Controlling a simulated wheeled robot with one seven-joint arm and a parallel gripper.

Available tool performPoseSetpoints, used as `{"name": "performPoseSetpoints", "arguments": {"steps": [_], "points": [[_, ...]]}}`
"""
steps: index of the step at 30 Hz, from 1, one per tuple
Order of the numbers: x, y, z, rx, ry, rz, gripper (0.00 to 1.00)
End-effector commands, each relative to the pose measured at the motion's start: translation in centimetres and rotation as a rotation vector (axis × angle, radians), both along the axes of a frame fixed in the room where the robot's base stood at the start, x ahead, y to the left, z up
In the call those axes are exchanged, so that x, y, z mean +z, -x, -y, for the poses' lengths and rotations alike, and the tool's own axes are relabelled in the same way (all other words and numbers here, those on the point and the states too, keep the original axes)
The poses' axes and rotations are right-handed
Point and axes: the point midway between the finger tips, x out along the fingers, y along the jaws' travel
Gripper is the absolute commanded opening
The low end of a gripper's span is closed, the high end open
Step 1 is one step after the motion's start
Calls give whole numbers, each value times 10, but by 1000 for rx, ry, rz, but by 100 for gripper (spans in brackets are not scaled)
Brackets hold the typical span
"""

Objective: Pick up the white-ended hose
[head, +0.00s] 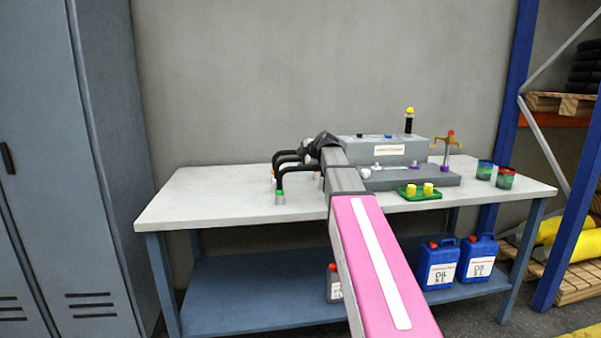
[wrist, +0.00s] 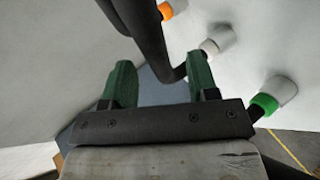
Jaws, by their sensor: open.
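The white-ended hose (wrist: 150,40) is a black bent tube in the wrist view. Its white collar and pale end piece (wrist: 218,40) are at the upper right. My gripper (wrist: 160,62) has two green fingers, open and apart. The hose's bend shows in the gap between the fingertips, close to the right finger; I cannot tell whether it lies between them or just beyond. Nothing is gripped. In the head view, black hoses (head: 292,166) curve over the bench's left part. My gripper's dark end (head: 320,143) is over them, and my arm hides part of them.
A green-ended hose (wrist: 264,105) lies right of my gripper and an orange-ended one (wrist: 166,11) above. On the bench (head: 200,205) stand a grey block (head: 385,148), a green tray (head: 413,196) and two cups (head: 505,178). The bench's left end is clear.

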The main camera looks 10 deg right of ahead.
Motion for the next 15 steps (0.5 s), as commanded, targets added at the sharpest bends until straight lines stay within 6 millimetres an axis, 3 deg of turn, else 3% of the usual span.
{"name": "performPoseSetpoints", "arguments": {"steps": [2, 6, 13, 14, 15], "points": [[-5, -15, -2, 1, 0, -2, 54], [-14, -26, -10, 1, 0, -1, 54], [-15, -26, -10, 0, 0, 0, 54], [-15, -26, -10, 0, 0, 0, 50], [-15, -26, -10, 1, -1, 0, 37]]}}
